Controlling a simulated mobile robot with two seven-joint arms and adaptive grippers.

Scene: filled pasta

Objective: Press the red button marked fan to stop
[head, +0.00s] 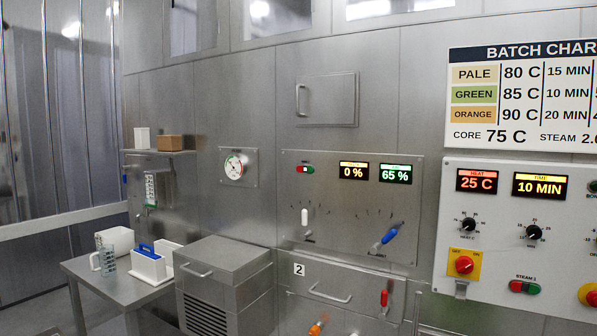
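A small button pair with a red button (299,169) and a green button beside it sits at the upper left of the steel panel (345,190). The marking by this pair is too small to read, so I cannot tell whether it says fan. Another pair, with a red button (516,286) on its left and a green one on its right, is marked STEAM 1 on the white control panel (480,250). Neither of my grippers is in view, and nothing covers these buttons.
The steel panel has displays reading 0 % and 65 %, a white lever (305,217) and a blue lever (389,235). Below it are a red handle (384,298) and an orange handle (315,329). A steel cabinet (224,258) and side table (125,278) stand at left.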

